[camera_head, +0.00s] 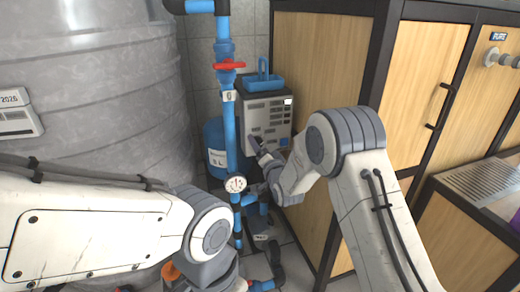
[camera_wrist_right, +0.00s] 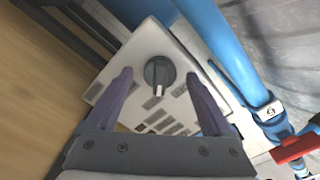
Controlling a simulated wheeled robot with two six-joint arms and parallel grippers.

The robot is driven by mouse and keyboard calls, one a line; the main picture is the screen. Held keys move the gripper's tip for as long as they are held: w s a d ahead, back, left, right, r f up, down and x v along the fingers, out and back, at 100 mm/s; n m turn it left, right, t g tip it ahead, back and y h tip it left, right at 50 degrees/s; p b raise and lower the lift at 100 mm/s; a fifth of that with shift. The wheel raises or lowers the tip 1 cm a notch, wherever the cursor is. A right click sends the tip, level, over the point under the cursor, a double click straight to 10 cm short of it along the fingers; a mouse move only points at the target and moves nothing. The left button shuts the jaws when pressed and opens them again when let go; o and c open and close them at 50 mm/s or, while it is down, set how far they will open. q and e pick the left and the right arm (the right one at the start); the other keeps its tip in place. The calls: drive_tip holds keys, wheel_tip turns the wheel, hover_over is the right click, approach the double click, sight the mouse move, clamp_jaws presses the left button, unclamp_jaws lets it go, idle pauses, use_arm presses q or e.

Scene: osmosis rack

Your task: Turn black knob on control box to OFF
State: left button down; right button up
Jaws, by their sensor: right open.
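The control box (camera_head: 281,106) is a pale grey-white box standing by the wall behind the blue pipe in the head view. In the right wrist view the control box (camera_wrist_right: 150,40) fills the middle, with its round black knob (camera_wrist_right: 157,70) facing me. A light pointer mark on the knob points toward the bottom of that picture. My right gripper (camera_wrist_right: 160,80) is open, with one finger on each side of the knob in that view. In the head view my right gripper (camera_head: 257,145) is in front of the box's lower part. My left gripper is out of view.
A large grey tank (camera_head: 90,90) is at left. Wooden cabinets (camera_head: 318,70) close off the right side.

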clamp_jaws()
drive_tip(key=n, duration=1)
idle(0.5)
idle(0.4)
unclamp_jaws()
